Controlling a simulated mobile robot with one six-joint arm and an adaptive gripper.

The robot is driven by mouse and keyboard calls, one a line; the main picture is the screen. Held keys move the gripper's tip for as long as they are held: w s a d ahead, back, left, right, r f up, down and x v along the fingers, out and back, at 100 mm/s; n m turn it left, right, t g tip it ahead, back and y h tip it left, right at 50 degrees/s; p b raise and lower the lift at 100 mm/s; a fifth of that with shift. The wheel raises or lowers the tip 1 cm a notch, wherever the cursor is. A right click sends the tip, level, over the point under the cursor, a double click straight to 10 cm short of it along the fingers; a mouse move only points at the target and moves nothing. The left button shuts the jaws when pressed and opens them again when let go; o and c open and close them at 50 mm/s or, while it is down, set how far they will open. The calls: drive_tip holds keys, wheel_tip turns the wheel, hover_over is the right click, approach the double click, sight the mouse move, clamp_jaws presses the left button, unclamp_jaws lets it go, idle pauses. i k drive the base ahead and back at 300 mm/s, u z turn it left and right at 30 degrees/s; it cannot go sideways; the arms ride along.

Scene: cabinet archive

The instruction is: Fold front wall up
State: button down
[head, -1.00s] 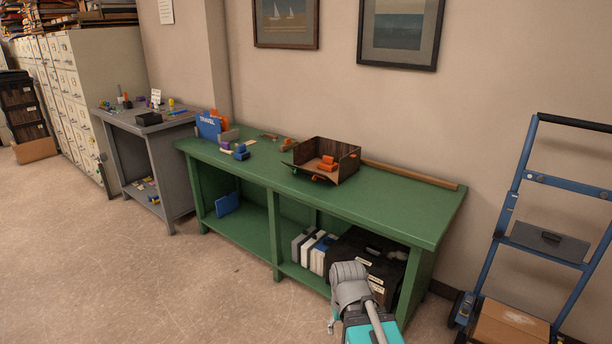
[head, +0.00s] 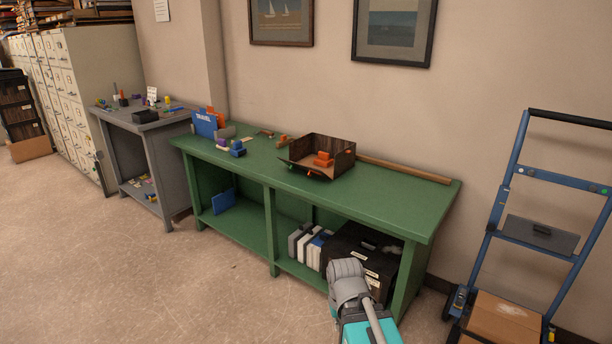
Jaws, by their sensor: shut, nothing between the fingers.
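An orange block-like object (head: 323,159) lies inside the box. Small green and orange bits show along the near edge. A grey and teal part of my arm shows at the bottom, in front of the bench's lower shelf. My gripper's fingers do not show in the head view.
Blue and purple items and a blue TRAVEL folder (head: 204,124) stand on the bench's left end. A wooden rod (head: 405,170) lies along the back edge. The bench top right of the box is clear. A blue hand truck (head: 510,180) stands at the right.

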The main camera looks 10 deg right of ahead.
sight(303, 167)
drive_tip(key=z, duration=0.3)
drive_tip(key=k, duration=0.75)
drive_tip(key=z, duration=0.6)
drive_tip(key=k, duration=0.55)
drive_tip(key=z, duration=0.1)
drive_tip(key=i, duration=1.65)
drive_tip(key=u, duration=0.95)
drive_tip(key=i, duration=0.75)
drive_tip(key=u, duration=0.35)
